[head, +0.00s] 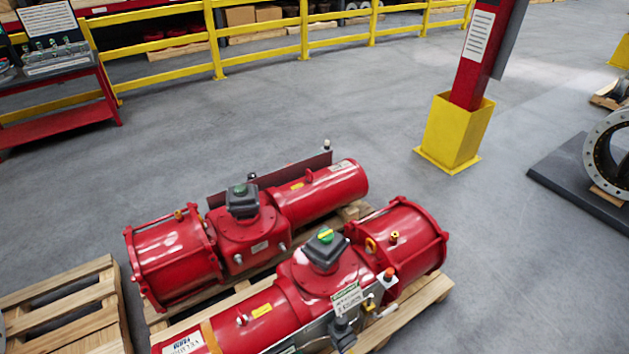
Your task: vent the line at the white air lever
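Two red valve actuators lie side by side on wooden pallets: a far one (243,228) and a near one (320,283). The near one carries a tag (346,298), an orange-red cap (389,274) and small fittings at its front side. A small pale, handle-like part (386,311) sticks out there beside a yellow fitting (369,302). A small white-topped knob (326,145) stands at the back of the far actuator. I cannot tell for sure which part is the white air lever, nor its position. Neither of my grippers is in view.
A yellow post base (455,133) holds a red column behind the actuators. A dark mat (580,180) with a flanged ring lies at right. An empty pallet (68,310) is at lower left. A red bench (60,100) and yellow railing (260,38) stand behind. Grey floor between is clear.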

